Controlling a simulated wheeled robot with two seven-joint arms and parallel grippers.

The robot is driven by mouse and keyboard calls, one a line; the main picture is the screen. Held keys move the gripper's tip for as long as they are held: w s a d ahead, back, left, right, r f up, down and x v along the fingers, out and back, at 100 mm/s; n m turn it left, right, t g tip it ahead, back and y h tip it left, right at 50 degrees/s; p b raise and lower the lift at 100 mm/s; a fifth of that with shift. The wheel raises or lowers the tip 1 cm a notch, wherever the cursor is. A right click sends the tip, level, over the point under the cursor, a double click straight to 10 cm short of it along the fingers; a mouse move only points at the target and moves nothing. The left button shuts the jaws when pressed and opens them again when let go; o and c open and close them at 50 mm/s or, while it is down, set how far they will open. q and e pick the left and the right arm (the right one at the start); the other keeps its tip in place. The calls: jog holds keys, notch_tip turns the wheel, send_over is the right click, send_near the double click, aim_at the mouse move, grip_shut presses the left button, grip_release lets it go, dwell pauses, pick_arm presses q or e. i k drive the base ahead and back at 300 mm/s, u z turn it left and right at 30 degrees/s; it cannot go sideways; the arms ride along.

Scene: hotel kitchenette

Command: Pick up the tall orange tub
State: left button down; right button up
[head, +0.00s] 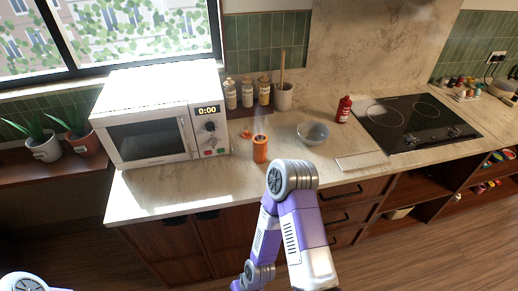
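A tall orange tub (260,150) stands upright on the light stone counter, right of the microwave and near the counter's front edge. A smaller orange item (247,132) is just behind and left of it; its exact shape is too small to tell. A purple and white arm of mine rises at the middle bottom, its joint just right of and in front of the tub, apart from it in the picture. A small part of my other arm shows at the bottom left corner. Neither gripper's fingers are in the frame.
The white microwave (150,135) is left of the tub. Several bottles (247,93) and a utensil crock (283,97) stand behind. A grey bowl (313,133), a red bottle (344,109) and a black cooktop (415,121) are to the right. Bare counter (210,185) lies front left.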

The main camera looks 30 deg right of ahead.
aim_at(260, 140)
jog(key=z, duration=2.7)
jog(key=k, duration=0.8)
jog(key=u, duration=1)
jog(key=i, duration=0.5)
